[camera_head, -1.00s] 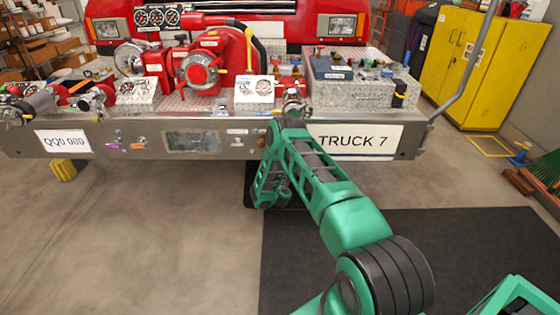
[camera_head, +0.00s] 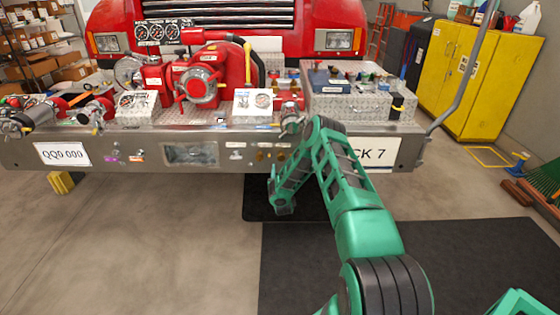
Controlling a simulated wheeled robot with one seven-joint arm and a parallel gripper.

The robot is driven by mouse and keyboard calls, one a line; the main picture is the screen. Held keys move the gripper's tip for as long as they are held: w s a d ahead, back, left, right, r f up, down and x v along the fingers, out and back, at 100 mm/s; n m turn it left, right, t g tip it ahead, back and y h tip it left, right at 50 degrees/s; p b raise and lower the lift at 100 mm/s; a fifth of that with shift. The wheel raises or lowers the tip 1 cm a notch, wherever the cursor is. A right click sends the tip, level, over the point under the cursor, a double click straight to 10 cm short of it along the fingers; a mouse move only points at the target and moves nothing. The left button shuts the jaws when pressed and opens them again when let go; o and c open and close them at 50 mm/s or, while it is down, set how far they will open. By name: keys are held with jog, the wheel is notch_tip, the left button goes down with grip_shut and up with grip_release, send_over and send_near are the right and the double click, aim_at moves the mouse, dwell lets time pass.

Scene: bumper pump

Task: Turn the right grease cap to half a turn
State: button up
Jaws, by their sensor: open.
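Two small brass-coloured round caps sit side by side on the front face of the steel bumper, under a small label. I take these to be the grease caps. The right grease cap (camera_head: 281,155) is in clear view, just left of my green arm; the left one (camera_head: 261,155) is beside it. How far the right cap is turned is too small to tell. My gripper (camera_head: 283,208) hangs below the bumper, under the right cap and apart from it. It is open, its fingers small and hard to make out, and nothing shows in it.
The bumper (camera_head: 210,176) spans the view, with a red pump (camera_head: 203,84) and capped outlets on top. A pipe fitting (camera_head: 291,120) juts out above the caps. My arm partly covers the TRUCK 7 plate (camera_head: 376,153). The floor in front is clear.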

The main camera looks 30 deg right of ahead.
aim_at(281, 159)
jog(key=x, duration=0.9)
jog(key=shift+w, duration=0.15)
jog(key=shift+c, duration=0.6)
jog(key=shift+a, duration=0.1)
jog(key=c, duration=0.9)
